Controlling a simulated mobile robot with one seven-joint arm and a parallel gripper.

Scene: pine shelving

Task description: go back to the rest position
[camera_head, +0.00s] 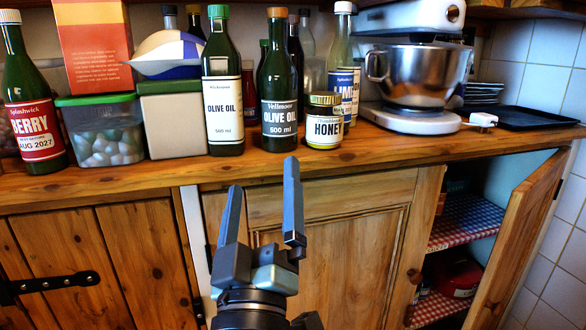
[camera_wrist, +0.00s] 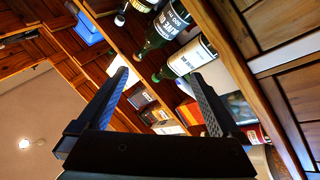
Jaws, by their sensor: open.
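My gripper (camera_head: 262,205) is in front of the wooden counter's front edge in the head view, with its two fingers pointing up and spread apart. Nothing is between them. In the wrist view my gripper (camera_wrist: 165,90) also shows open and empty, with bottles and shelving beyond the fingers. The two olive oil bottles (camera_head: 222,85) and (camera_head: 279,90) stand upright on the counter behind the fingertips. A honey jar (camera_head: 324,122) stands to their right. I cannot tell from these frames how far the fingers are from the counter edge.
The counter (camera_head: 380,148) also bears a berry bottle (camera_head: 32,100), a tub with a green lid (camera_head: 102,130), a stand mixer (camera_head: 415,70) and a black tray (camera_head: 525,118). Below, a cabinet door (camera_head: 525,240) stands open at the right, showing shelves with checked lining (camera_head: 465,222).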

